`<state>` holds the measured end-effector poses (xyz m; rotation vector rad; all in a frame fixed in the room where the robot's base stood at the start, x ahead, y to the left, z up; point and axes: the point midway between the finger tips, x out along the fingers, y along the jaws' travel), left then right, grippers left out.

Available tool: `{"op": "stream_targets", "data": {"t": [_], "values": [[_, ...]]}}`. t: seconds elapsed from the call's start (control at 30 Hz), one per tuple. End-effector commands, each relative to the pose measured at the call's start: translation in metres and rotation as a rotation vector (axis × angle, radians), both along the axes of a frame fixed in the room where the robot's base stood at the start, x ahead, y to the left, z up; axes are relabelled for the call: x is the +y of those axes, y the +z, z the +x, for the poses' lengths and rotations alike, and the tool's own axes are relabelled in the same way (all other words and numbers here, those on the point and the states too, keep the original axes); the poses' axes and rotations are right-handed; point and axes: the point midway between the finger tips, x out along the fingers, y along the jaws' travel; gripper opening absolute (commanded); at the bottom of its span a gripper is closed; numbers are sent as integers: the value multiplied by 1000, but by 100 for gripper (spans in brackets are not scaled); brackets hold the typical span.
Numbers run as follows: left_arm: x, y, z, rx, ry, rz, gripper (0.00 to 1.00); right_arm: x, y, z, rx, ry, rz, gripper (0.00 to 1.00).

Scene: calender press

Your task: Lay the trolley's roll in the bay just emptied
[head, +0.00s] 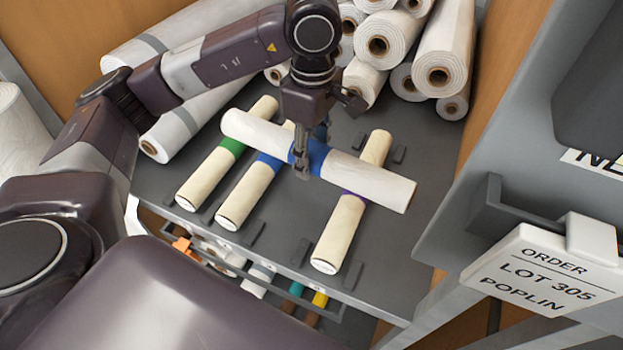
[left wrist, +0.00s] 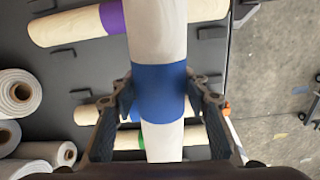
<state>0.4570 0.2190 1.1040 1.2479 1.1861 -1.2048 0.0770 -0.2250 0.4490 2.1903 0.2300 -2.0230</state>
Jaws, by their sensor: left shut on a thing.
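My left gripper (head: 304,160) is shut on a pale roll with a blue band (head: 375,186), gripping it at the band. The held roll lies crosswise above the shelf rolls; it also fills the middle of the left wrist view (left wrist: 157,35), between the fingers (left wrist: 160,97). On the grey shelf (head: 277,235) lie a green-banded roll (head: 207,178), another blue-banded roll (head: 240,203) and a purple-banded roll (head: 336,237). Between the last two is a wide empty bay with small dark stops, its far part hidden by the held roll. My right gripper is out of view.
White fabric rolls are heaped at the back (head: 440,60), with long rolls at the back left (head: 180,125). A lower rack below the front edge holds several rolls. An order card reading LOT 305 POPLIN (head: 535,275) hangs at the right.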

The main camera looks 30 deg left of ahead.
Motion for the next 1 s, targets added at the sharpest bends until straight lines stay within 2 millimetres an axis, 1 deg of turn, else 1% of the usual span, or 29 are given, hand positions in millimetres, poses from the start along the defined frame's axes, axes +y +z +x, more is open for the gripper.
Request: {"op": "stream_targets", "data": {"t": [0.03,0.17,0.27,0.43,0.5,0.6,0.7,0.8,0.87,0.97,1.0], "values": [[2,7,6,-3,108,-5,4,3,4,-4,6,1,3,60],[8,18,19,-4,409,-13,4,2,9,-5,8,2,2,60],[13,26,28,-4,641,-18,4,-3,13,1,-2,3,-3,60],[22,39,43,-2,1034,-28,4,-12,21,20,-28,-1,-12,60],[25,44,48,1,1183,-30,4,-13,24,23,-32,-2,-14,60],[29,49,54,4,1367,-32,4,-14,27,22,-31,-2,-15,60],[32,53,58,7,1507,-33,4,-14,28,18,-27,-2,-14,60],[34,56,61,9,1599,-35,4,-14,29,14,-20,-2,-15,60],[35,55,61,10,1631,-34,4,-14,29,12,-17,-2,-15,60],[35,48,62,12,1655,-33,4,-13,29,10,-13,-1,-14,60],[35,41,61,15,1656,-31,4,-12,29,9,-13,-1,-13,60]]}}
